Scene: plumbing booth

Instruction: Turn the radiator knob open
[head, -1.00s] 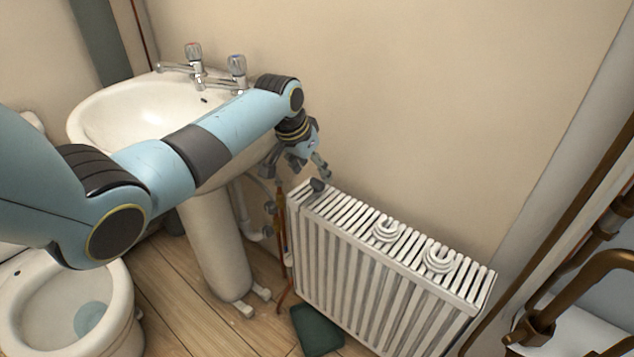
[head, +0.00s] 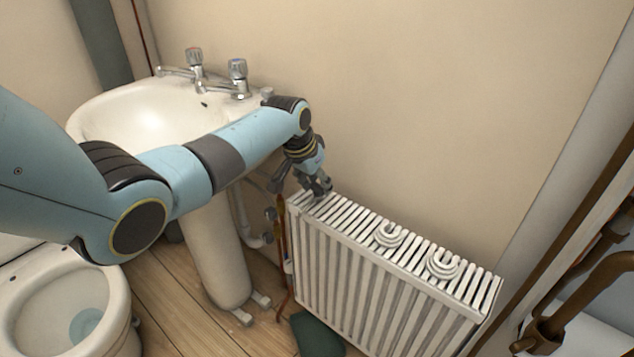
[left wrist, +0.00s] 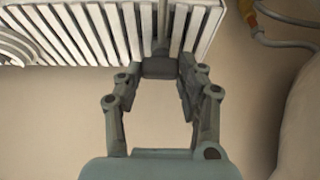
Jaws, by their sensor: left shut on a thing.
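The white radiator (head: 350,262) stands against the wall. Its dark grey knob (left wrist: 160,67) sits at the top near the radiator's left end. In the left wrist view the knob lies between the fingertips of my left gripper (left wrist: 157,75), which is shut on it. In the head view my left gripper (head: 317,194) reaches down to the radiator's top left end, and its fingers largely hide the knob. My right gripper is in neither view.
A white sink (head: 135,115) with two taps stands left of the radiator, with a toilet (head: 110,312) in front. Pipes and cables (head: 281,240) run beside the radiator's left end. Brown pipes (head: 585,290) are at the right. The wall above the radiator is clear.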

